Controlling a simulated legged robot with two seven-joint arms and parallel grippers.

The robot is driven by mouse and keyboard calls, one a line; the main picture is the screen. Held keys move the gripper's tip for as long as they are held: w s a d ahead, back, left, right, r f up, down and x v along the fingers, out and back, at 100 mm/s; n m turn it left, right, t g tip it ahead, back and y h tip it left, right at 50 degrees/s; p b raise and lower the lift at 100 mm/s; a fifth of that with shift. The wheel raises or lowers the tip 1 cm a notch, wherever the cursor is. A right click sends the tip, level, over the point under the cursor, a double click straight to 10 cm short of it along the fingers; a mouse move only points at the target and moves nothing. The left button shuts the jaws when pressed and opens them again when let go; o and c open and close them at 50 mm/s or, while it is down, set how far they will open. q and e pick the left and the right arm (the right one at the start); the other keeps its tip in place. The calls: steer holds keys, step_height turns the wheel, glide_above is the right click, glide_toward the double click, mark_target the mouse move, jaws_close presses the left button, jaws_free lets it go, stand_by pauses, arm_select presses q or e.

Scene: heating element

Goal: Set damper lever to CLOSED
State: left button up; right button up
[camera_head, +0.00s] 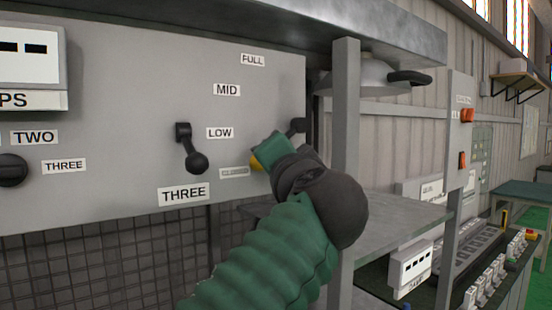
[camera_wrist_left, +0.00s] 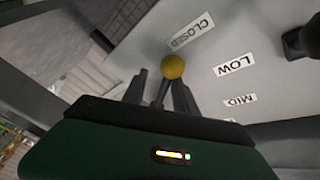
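The damper lever has a yellow ball knob (camera_head: 257,163), just right of the pale CLOSED label (camera_head: 234,172) low on the grey panel. In the left wrist view the knob (camera_wrist_left: 172,67) is close to the CLOSED label (camera_wrist_left: 191,33). My left gripper (camera_head: 268,152) is at the lever and hides most of its stem in the head view. In the wrist view its two dark fingers (camera_wrist_left: 162,88) stand apart, one on either side of the lever just below the knob. I cannot tell whether they touch it. My right gripper is out of view.
The LOW (camera_head: 219,133), MID (camera_head: 227,90) and FULL (camera_head: 252,60) labels curve upward on the panel. A black lever (camera_head: 192,150) stands left of my gripper. A grey post (camera_head: 345,120) and a metal shelf (camera_head: 400,222) are close on the right.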

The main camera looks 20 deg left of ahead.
arm_select(q)
steer(key=shift+s+a+r, duration=0.15)
steer(key=b+v, duration=0.3)
steer(key=v, duration=1.3)
steer(key=shift+s+d, duration=0.25)
steer(key=shift+d, duration=0.05)
